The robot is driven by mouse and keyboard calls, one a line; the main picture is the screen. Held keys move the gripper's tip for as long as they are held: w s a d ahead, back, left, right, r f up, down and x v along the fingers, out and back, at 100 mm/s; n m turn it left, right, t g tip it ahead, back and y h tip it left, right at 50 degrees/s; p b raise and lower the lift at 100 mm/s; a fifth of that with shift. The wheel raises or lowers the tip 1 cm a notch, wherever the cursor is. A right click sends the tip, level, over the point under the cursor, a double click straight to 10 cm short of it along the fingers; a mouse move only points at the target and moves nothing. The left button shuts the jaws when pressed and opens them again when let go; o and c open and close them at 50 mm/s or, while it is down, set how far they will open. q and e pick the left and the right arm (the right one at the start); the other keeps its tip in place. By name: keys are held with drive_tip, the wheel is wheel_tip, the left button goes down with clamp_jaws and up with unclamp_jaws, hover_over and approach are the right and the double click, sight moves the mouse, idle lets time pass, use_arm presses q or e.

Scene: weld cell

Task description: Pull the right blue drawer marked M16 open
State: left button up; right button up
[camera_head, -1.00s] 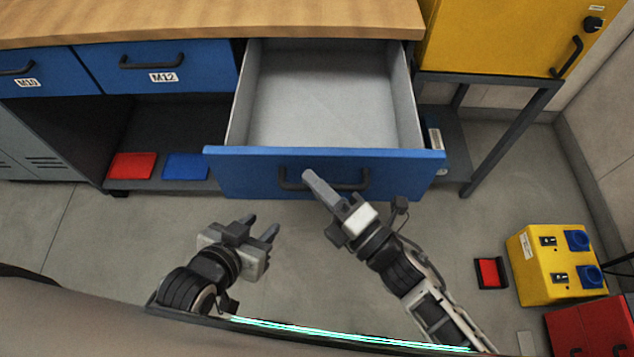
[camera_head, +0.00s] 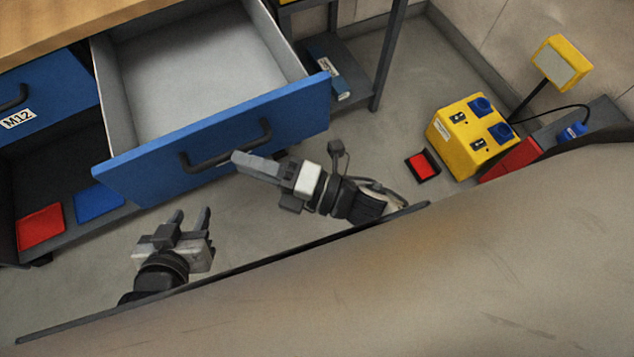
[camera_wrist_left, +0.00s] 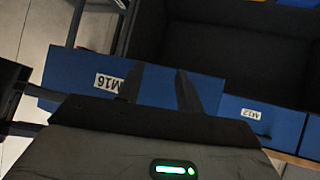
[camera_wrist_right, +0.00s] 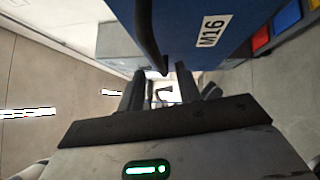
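The blue drawer marked M16 (camera_head: 150,178) stands pulled far out, and its grey inside is empty. Its dark bar handle (camera_head: 205,163) is on the front face. The M16 label (camera_wrist_right: 213,30) shows in the right wrist view and in the left wrist view (camera_wrist_left: 108,83). My right gripper (camera_head: 237,158) is at the handle. Its fingers are apart in the right wrist view (camera_wrist_right: 160,85), with the handle's end near the gap; contact is unclear. My left gripper (camera_head: 190,214) is open and empty, below and in front of the drawer front.
A closed blue M12 drawer (camera_head: 45,100) is at the left under the wooden worktop (camera_head: 60,20). A red bin (camera_head: 40,227) and a blue bin (camera_head: 100,199) lie on the low shelf. A yellow box (camera_head: 470,135) stands on the floor at right, beside open floor.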

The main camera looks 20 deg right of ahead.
drive_tip(key=b+v, duration=0.1)
drive_tip(key=v, duration=1)
drive_tip(key=shift+w+d, duration=0.1)
drive_tip(key=w+d+f+m+h, duration=0.1)
drive_tip(key=m+h, duration=0.3)
drive_tip(key=m, duration=0.5)
drive_tip(key=w+d+f+m+g+h, duration=0.1)
drive_tip(key=w+d+f+m+h, duration=0.1)
drive_tip(key=m, duration=0.7)
drive_tip(key=w+d+f+m+h, duration=0.1)
drive_tip(key=f+m+h, duration=0.3)
drive_tip(key=m, duration=0.5)
drive_tip(key=shift+w+d+m+h, duration=0.2)
drive_tip(key=shift+d+m+h, duration=0.2)
drive_tip(key=shift+d+h, duration=0.55)
